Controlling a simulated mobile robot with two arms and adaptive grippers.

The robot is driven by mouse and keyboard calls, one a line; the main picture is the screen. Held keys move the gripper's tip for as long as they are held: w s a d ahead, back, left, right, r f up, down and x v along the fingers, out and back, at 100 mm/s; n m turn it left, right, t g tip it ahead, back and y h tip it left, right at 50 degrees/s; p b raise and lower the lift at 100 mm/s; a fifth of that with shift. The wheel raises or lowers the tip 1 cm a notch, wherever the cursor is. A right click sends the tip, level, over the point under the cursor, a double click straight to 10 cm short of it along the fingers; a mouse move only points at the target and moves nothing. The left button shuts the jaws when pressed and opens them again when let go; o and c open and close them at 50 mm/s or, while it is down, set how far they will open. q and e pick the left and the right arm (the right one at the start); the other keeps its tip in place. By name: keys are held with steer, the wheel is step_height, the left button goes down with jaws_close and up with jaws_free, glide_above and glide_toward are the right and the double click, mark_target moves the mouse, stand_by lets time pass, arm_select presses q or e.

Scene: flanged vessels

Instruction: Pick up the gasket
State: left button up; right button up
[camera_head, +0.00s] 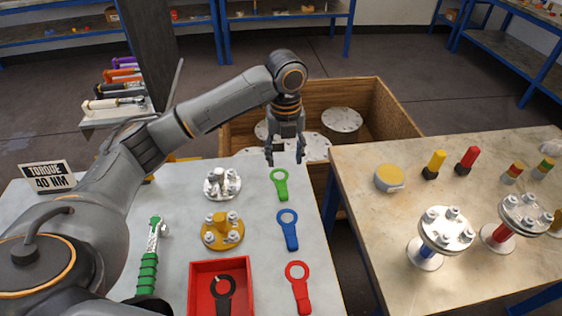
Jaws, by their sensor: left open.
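Several flat ring-shaped gaskets with tab handles lie in the head view; the pictures do not tell which one is meant. A green one (281,186), a blue one (290,236) and a red one (299,290) lie in a column near the right edge of the left table. A black one (222,293) lies in a red tray (248,272). My left gripper (284,159) is open and empty, pointing down just beyond the green gasket at the table's far edge, apart from it. My right gripper is not in view.
A silver flange (235,182) and a yellow flange (235,236) with bolts stand left of the gaskets. A green-handled torque wrench (149,272) lies further left. A wooden crate (395,119) stands behind. The right table (355,172) holds flanged vessels (447,236), beyond a gap.

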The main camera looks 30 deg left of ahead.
arm_select(q)
glide_above(283, 190)
step_height(283, 190, down, 4)
steer(key=f, duration=0.4)
steer(key=shift+s+d, duration=0.35)
steer(key=shift+d, duration=0.05)
steer(key=shift+w+a+f+p, duration=0.1)
steer(key=shift+f+p, duration=0.25)
steer(key=shift+f, duration=0.1)
steer(key=f, duration=0.4)
steer(key=shift+w+a+f+p, duration=0.2)
steer(key=shift+a+p, duration=0.1)
steer(key=shift+p, duration=0.1)
steer(key=shift+f, duration=0.15)
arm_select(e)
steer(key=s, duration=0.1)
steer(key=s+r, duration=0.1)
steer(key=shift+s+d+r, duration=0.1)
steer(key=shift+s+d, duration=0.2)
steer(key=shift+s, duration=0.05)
arm_select(q)
steer(key=c, duration=1)
steer(key=shift+c, duration=0.3)
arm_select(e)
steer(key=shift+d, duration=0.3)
